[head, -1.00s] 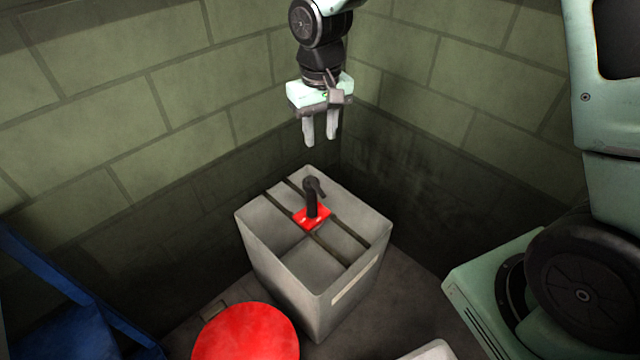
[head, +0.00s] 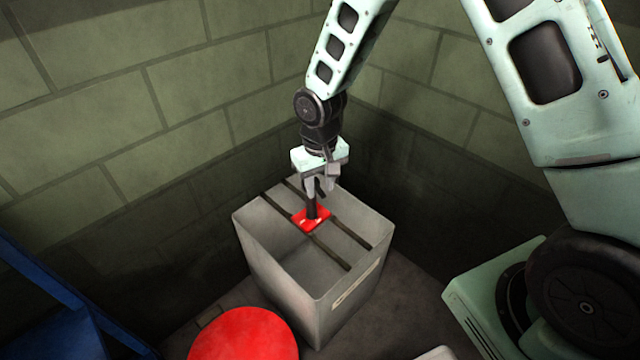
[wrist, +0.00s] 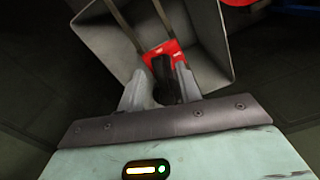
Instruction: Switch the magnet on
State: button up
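The magnet has a red base plate (head: 301,221) and a black upright post with a handle on top (head: 312,207). It sits on two dark bars across the top of a grey bin (head: 290,258). My gripper (head: 321,188) points down over the magnet, with its fingers at the height of the handle. In the wrist view the black handle (wrist: 164,84) lies between the two grey fingers, and the red plate (wrist: 160,53) shows beyond. The fingers stand apart around the handle. Part of the handle is hidden by them, and firm contact cannot be made out.
A red round top (head: 245,336) stands in front of the bin, at its lower left. A blue frame (head: 60,290) is at the far left. Block walls (head: 180,95) form a corner close behind the bin.

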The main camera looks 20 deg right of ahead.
grip_shut()
jog(key=shift+d+r+n+p, duration=0.3)
jog(key=shift+n+p, duration=0.3)
jog(key=shift+p, duration=0.35)
jog(key=shift+w+d+f+n+p, duration=0.2)
jog(key=shift+n+p, duration=0.15)
jog(key=shift+n, duration=0.15)
jog(key=shift+w+d+f+n+p, duration=0.15)
jog(key=shift+n+p, duration=0.15)
jog(key=shift+n, duration=0.2)
jog(key=shift+s+r, duration=0.1)
grip_release()
